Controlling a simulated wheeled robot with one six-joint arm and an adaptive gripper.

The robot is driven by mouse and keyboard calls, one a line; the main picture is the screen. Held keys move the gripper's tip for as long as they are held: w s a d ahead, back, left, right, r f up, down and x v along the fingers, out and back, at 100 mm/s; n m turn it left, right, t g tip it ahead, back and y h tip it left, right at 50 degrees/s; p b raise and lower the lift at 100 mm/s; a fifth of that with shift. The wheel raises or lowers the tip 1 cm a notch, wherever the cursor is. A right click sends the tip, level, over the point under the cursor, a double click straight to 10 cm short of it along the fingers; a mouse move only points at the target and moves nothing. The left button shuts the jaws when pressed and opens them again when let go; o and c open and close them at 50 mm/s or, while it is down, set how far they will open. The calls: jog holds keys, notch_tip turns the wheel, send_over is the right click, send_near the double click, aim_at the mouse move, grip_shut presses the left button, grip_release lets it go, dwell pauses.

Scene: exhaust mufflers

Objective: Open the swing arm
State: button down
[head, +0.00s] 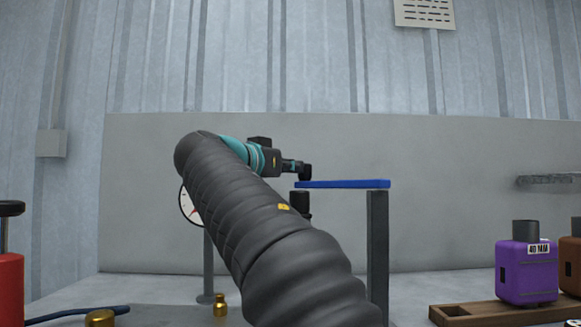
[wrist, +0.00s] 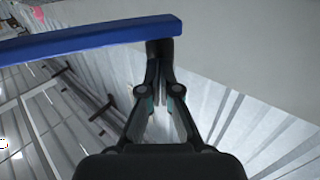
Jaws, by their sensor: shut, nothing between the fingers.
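The swing arm appears as a blue bar (head: 345,184), lying level with its right end on top of a grey post (head: 378,250). In the wrist view the blue bar (wrist: 90,38) crosses the top left, and its end lies at my fingertips. My gripper (head: 305,172) is at the left end of the bar in the head view. In the wrist view my gripper (wrist: 160,50) has its fingers together and nothing between them. The bar covers the very tips there, so I cannot tell whether they touch it.
A dark cylinder (head: 300,204) shows below the bar's left end. A dial gauge (head: 190,207) is partly hidden behind my arm. At right, a purple muffler (head: 526,268) stands on a wooden rack (head: 470,314). A red object (head: 10,290) is at far left.

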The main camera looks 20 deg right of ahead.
jog(key=w+d+m+g+h+p, duration=0.2)
jog(key=d+m+g+p, duration=0.2)
jog(key=d+g, duration=0.3)
jog(key=shift+m+p, duration=0.3)
jog(key=shift+m, duration=0.1)
jog(key=s+a, duration=0.1)
jog(key=a, duration=1.2)
jog(key=shift+s+a, duration=0.3)
jog(key=shift+a, duration=0.1)
